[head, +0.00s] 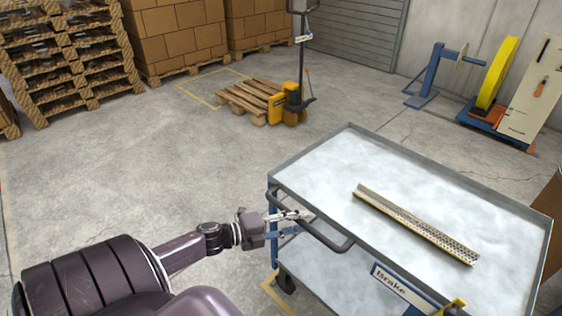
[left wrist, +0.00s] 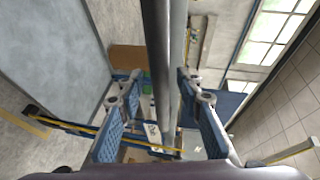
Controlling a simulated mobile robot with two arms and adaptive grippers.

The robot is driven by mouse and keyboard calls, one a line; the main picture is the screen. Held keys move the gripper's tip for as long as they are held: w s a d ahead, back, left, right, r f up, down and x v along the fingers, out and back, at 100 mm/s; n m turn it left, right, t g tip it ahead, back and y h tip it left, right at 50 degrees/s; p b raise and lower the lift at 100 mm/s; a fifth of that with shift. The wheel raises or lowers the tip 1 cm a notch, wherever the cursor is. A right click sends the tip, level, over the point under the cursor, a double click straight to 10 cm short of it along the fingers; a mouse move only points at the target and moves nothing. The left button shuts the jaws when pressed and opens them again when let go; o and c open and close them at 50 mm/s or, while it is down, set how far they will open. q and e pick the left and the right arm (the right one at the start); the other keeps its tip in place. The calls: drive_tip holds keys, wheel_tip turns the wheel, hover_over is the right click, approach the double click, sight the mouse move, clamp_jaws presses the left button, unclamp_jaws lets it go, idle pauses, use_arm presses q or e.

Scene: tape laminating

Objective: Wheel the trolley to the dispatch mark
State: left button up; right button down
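The trolley (head: 330,180) has a grey tray top, blue legs, a dark push handle (head: 318,228) on its near left side and a "Brake" label. A perforated metal strip (head: 415,224) lies on the tray top. My left gripper (head: 300,215) is at the handle. In the left wrist view its two blue-padded fingers (left wrist: 162,115) are apart, with the handle bar (left wrist: 158,50) between them and gaps showing. A yellow outline (head: 197,95) is on the floor at the back; I cannot tell whether it is the dispatch mark. My right gripper is not in view.
A yellow pallet jack (head: 290,100) and a wooden pallet (head: 240,103) stand at the back. Stacked pallets (head: 65,60) and cartons (head: 180,35) line the back left. A stand with a yellow wheel (head: 498,72) is at the back right. The left floor is clear.

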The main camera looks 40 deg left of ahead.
use_arm(q)
drive_tip(key=v, duration=1.1)
drive_tip(key=shift+a, duration=0.1)
drive_tip(key=s+a+f+n+y, duration=0.2)
drive_tip(key=f+n+y, duration=0.1)
drive_tip(key=f, duration=0.3)
drive_tip(key=s+a+f+n+y, duration=0.1)
drive_tip(key=a+f+n+y, duration=0.1)
drive_tip(key=f+n, duration=0.35)
drive_tip(key=s+d+f+n+g+y, duration=0.15)
drive_tip(key=s+f, duration=0.25)
drive_tip(key=f, duration=0.5)
drive_tip(key=s+d+f+n+g+y, duration=0.1)
drive_tip(key=s+f+n+g, duration=0.3)
drive_tip(key=f, duration=0.5)
drive_tip(key=s+d+f+n+g, duration=0.2)
drive_tip(key=s+d+f+g, duration=0.2)
drive_tip(key=s+d+f, duration=0.4)
drive_tip(key=s+d+f+n+g, duration=0.3)
drive_tip(key=s+d+f, duration=0.6)
drive_tip(key=s+d, duration=0.3)
drive_tip(key=shift+s+d+n+g+h, duration=0.3)
drive_tip(key=shift+s+d+g+h, duration=0.15)
drive_tip(key=shift+s, duration=0.65)
